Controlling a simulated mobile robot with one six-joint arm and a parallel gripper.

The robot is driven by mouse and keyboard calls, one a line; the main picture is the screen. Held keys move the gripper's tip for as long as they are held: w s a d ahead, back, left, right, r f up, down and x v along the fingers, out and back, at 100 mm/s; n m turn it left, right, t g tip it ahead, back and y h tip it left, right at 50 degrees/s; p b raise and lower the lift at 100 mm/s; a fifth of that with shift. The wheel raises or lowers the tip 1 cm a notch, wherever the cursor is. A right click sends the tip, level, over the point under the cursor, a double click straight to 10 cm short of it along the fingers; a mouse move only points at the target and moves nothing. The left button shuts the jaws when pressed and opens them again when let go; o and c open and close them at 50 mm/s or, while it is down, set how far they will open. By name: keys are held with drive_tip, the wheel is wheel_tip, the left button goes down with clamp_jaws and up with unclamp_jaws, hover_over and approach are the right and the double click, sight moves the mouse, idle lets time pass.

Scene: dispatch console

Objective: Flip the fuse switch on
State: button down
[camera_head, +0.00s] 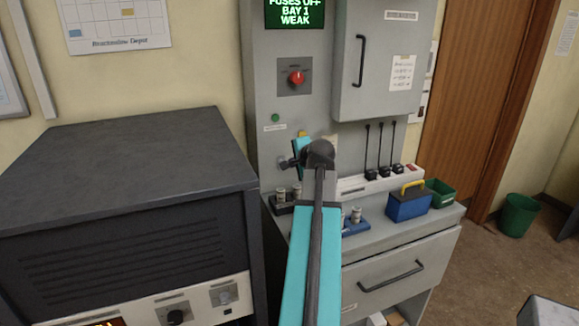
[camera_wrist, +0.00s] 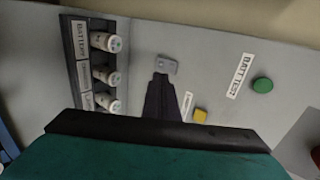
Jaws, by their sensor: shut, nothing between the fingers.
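My gripper (camera_head: 284,163) is at the front of the grey console panel (camera_head: 266,98), left of my dark wrist joint. In the wrist view its dark fingers (camera_wrist: 160,78) are together with nothing between them. Their tips are at the lower edge of a small grey plate (camera_wrist: 166,64) on the panel. This plate may be the fuse switch; I see no readable label on it, and the fingers may hide its lever. I cannot tell whether they touch it.
A battery rack (camera_wrist: 91,68) holds several cells. A blue box (camera_head: 407,206) stands on the ledge; a dark cabinet (camera_head: 130,160) stands at left.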

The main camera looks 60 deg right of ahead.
drive_tip(key=b+v, duration=0.1)
drive_tip(key=v, duration=0.5)
drive_tip(key=shift+r, duration=0.15)
drive_tip(key=shift+s+p, duration=0.25)
drive_tip(key=shift+p, duration=1.7)
drive_tip(key=shift+f+p, duration=0.7)
drive_tip(key=shift+p, duration=0.55)
drive_tip(key=shift+w+f, duration=0.1)
drive_tip(key=shift+w, duration=0.05)
drive_tip(key=r+p+x, duration=0.1)
drive_tip(key=p+x, duration=0.3)
drive_tip(key=x, duration=0.9)
drive_tip(key=shift+w+d+p, duration=0.25)
drive_tip(key=shift+w+p, duration=0.15)
drive_tip(key=shift+w, duration=0.05)
